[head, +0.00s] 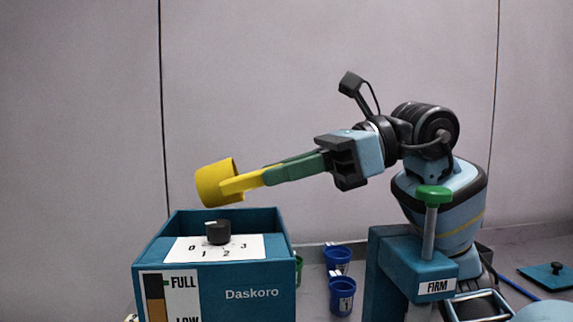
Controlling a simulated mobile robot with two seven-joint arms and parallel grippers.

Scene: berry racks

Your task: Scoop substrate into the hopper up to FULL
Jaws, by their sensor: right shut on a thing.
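My right gripper (331,161) is shut on the green handle of a yellow scoop (216,183). It holds the scoop over the back part of the blue hopper (215,292), apart from its rim. The scoop's cup is tilted, and its inside is hidden. The hopper's front has a level gauge (156,296) with FULL and LOW marks; a brown band shows below a dark part near the FULL mark. A black dial (218,232) sits on a white plate marked 0 to 3. The substrate inside the hopper is hidden. My left gripper is not in view.
A blue press labelled FIRM (437,287) with a green knob (433,194) stands right of the hopper, in front of my right arm. A flat teal lid (548,276) lies at the far right.

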